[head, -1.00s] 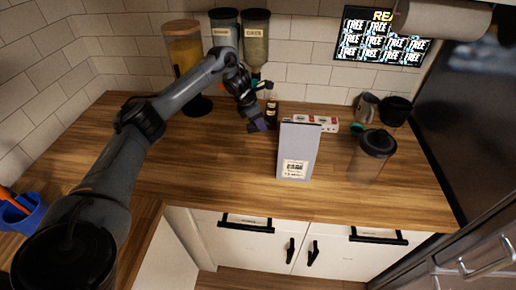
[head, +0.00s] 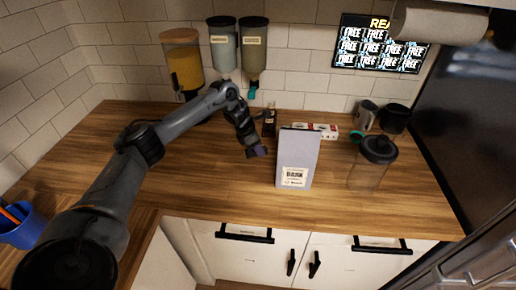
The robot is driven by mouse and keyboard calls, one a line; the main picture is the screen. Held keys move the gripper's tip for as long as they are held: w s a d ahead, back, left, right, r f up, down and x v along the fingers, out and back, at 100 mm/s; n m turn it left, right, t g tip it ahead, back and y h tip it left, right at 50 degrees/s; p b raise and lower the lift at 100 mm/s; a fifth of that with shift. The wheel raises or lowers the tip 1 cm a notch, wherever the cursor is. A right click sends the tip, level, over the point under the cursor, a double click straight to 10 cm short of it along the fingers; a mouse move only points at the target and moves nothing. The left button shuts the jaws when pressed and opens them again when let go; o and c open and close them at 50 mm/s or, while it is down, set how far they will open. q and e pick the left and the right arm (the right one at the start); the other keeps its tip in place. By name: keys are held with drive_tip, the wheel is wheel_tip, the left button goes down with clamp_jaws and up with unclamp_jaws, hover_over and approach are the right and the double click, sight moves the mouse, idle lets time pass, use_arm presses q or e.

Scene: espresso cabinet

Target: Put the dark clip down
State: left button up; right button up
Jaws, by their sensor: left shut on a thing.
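My left gripper (head: 256,151) is over the wooden counter (head: 215,165), just left of a pale upright bag (head: 298,158). It is shut on a small dark purple clip (head: 257,152), which shows at its fingertips. The clip is close to the counter; I cannot tell whether it touches the wood. My right gripper is not in view.
A small dark bottle (head: 269,122) stands behind the gripper, and a red and white box (head: 322,131) lies behind the bag. A lidded clear jar (head: 372,163) is to the right. Dispensers (head: 183,65) hang at the back wall.

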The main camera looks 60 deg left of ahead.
sight(248, 151)
use_arm(q)
drive_tip(key=shift+f, duration=0.1)
drive_tip(key=o, duration=1)
drive_tip(key=p+v, duration=0.3)
drive_tip(key=v, duration=0.9)
drive_tip(key=shift+r, duration=0.25)
